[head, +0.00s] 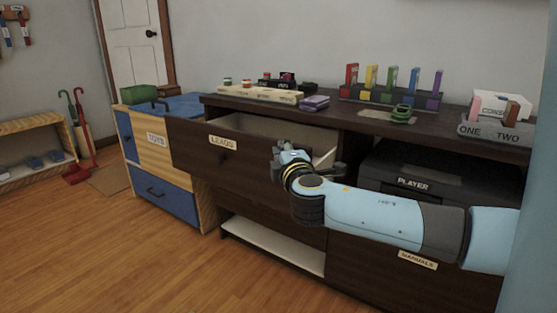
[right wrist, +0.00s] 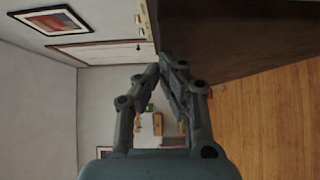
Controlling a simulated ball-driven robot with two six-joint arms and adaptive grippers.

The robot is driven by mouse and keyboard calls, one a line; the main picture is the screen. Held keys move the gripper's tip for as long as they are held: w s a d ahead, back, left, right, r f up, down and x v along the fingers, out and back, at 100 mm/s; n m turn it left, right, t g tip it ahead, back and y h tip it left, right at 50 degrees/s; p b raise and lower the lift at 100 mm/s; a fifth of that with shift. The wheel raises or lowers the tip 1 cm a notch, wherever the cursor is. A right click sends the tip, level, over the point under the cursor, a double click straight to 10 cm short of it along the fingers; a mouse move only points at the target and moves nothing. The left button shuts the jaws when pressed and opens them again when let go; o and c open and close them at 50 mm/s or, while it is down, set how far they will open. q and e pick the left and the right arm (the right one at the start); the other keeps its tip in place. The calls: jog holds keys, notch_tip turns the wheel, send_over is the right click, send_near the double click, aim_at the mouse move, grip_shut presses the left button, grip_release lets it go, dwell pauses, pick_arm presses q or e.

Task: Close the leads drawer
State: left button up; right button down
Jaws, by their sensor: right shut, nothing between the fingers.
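The leads drawer (head: 195,155) of the dark wood cabinet is pulled out, and its pale inside shows behind the dark front. Its front bears a LEADS label (head: 222,142) and a small dark knob. My right gripper (head: 281,158) overlaps the right part of the drawer front in the head view; I cannot tell whether it touches. In the right wrist view its fingers (right wrist: 168,64) are together with nothing between them, beside a dark wood panel (right wrist: 225,35). My left gripper is not in view.
A black player (head: 440,190) sits in the right bay, above a compartment labelled MANUALS (head: 417,260). The cabinet top holds colored blocks (head: 390,88) and small boxes. A blue and wood toys chest (head: 157,170) stands close at left. Wood floor (head: 110,250) is clear in front.

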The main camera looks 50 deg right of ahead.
jog(key=w+d, duration=0.1)
jog(key=d, duration=1.2)
jog(key=shift+w+d, duration=0.15)
jog(key=shift+d, duration=0.1)
jog(key=shift+f, duration=0.1)
jog(key=shift+a, duration=0.1)
